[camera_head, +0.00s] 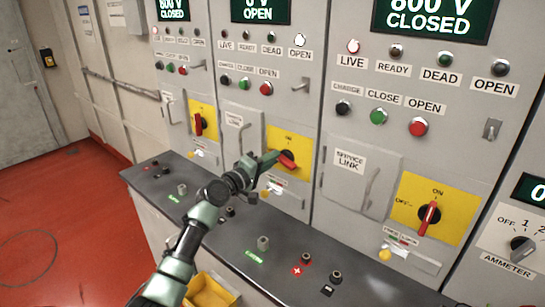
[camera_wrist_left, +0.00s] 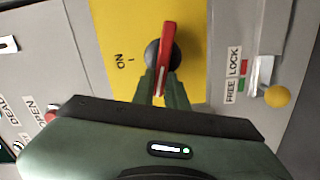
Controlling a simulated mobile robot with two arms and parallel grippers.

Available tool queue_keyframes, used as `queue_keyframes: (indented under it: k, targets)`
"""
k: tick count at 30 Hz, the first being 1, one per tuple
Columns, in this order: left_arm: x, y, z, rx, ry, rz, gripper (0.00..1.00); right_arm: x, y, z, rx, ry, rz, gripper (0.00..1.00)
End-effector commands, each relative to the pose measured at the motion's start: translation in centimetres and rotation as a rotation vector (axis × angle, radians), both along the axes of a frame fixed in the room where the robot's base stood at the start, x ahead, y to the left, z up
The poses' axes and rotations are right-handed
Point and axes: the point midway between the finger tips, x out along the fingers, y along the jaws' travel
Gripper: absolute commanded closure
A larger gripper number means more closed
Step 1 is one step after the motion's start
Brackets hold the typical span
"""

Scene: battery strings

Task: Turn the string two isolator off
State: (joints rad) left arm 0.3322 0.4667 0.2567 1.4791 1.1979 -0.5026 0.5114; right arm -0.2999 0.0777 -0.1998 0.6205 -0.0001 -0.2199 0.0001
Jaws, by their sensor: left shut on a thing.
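The middle cabinet, whose screen (camera_head: 259,11) reads OPEN, has a yellow isolator plate (camera_head: 301,144) with a red handle (camera_head: 288,161). My left gripper (camera_head: 268,160) is at this handle. In the left wrist view, its fingertips (camera_wrist_left: 160,92) are shut on one end of the red handle (camera_wrist_left: 168,45). The handle lies roughly crosswise to the direction of the ON mark (camera_wrist_left: 122,61). The OFF mark is hidden behind my gripper. A yellow knob (camera_wrist_left: 277,96) beside a FREE/LOCK label (camera_wrist_left: 235,88) sits below the plate on the panel. My right gripper is not in view.
The right cabinet's isolator (camera_head: 429,216) has its handle near upright, and its screen (camera_head: 433,18) reads CLOSED. The left cabinet has another isolator (camera_head: 199,124). A grey ledge (camera_head: 225,247) with terminals runs below the panels. A yellow bin (camera_head: 212,292) lies under my arm.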

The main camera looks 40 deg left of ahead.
Motion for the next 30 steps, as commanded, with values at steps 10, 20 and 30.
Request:
queue_keyframes:
  k: [10,20,30]
  targets:
    - [-0.01,0.14,-0.55,-0.219,0.019,0.003,1.00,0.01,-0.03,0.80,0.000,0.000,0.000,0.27]
    - [-0.02,0.16,-0.79,-0.295,0.025,0.002,1.00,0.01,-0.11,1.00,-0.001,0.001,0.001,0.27]
    - [-0.02,0.15,-0.84,-0.303,0.026,0.002,1.00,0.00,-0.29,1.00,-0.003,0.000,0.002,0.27]
